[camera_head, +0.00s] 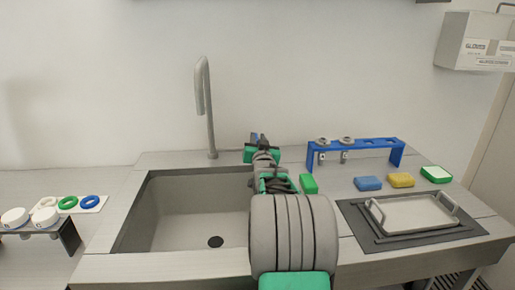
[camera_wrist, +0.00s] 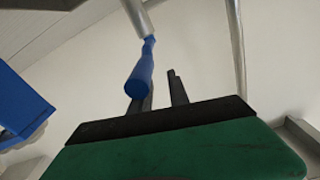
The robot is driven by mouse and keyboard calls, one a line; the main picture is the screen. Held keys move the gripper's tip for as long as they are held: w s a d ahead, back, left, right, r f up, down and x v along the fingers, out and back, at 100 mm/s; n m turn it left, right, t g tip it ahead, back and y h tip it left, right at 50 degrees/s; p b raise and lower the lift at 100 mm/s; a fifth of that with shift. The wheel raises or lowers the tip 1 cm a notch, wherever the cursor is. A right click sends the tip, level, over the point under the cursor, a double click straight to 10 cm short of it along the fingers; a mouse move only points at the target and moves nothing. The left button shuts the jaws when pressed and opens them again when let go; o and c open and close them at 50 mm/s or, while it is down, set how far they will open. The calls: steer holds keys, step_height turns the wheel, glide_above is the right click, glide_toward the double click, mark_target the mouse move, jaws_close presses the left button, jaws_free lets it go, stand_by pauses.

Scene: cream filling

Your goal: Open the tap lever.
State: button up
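The tap's blue lever (camera_wrist: 141,75) hangs from a grey metal stem (camera_wrist: 138,18) in the wrist view. My gripper (camera_wrist: 162,82) has two dark fingers with a gap between them. The lever overlaps the left finger in this view; I cannot tell whether they touch. In the head view the tall grey tap spout (camera_head: 205,105) stands behind the sink, and my gripper (camera_head: 258,138) is to its right, near the wall. A small blue bit shows beside the fingers there; my gripper and arm hide most of the lever.
The sink basin (camera_head: 185,225) is left of my arm. A blue rack (camera_head: 378,144) with metal parts stands to the right. Green, blue and yellow sponges (camera_head: 368,183) and a metal tray (camera_head: 415,213) lie on the right counter. A holder with rings (camera_head: 90,201) is far left.

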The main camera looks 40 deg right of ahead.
steer(key=shift+o, duration=1.4)
steer(key=shift+s+a+f, duration=0.4)
steer(key=shift+s+f, duration=0.3)
steer(key=shift+f, duration=0.15)
steer(key=shift+s+a+r+b, duration=0.2)
steer(key=shift+s+a+b, duration=0.1)
steer(key=shift+s, duration=0.15)
steer(key=shift+s+a+r+b, duration=0.15)
steer(key=shift+s+a+b, duration=0.1)
steer(key=shift+s, duration=0.15)
steer(key=v, duration=0.3)
steer(key=b+v, duration=0.1)
steer(key=shift+s+a+r, duration=0.15)
steer(key=shift+r, duration=0.2)
steer(key=shift+f+b, duration=0.1)
steer(key=shift+b, duration=0.2)
steer(key=v, duration=0.7)
steer(key=shift+s+a, duration=0.25)
steer(key=shift+s, duration=0.05)
